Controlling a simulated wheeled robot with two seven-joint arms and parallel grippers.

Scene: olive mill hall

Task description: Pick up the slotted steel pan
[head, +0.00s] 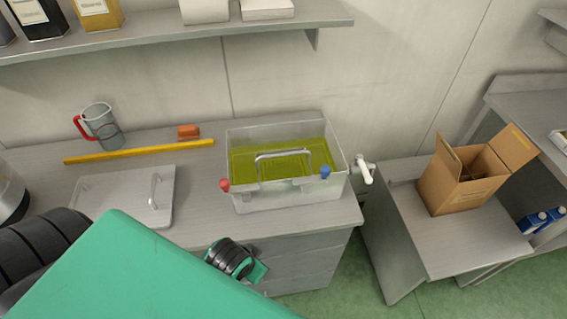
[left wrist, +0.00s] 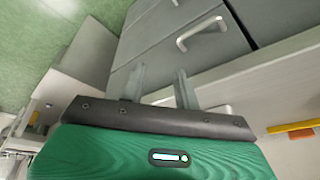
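A clear-walled tank (head: 290,195) stands on the counter, holding a yellow-green liquid. An arched steel handle (head: 283,154) rises from inside it; whatever it is fixed to is under the liquid, so I cannot see slots or a pan's outline. A flat steel plate with two handles (head: 118,203) lies on the counter to the left of the tank. My left gripper (left wrist: 160,72) is open in the left wrist view, its two fingers apart with nothing held between them, near the drawer fronts. My right gripper is not identifiable in either view.
A yellow bar (head: 140,152), an orange-brown block (head: 188,132) and a jug with a red handle (head: 103,128) are behind the plate. A white tap (head: 364,170) sticks out right of the tank. An open cardboard box (head: 462,182) stands on the right table. A shelf (head: 170,42) overhangs behind.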

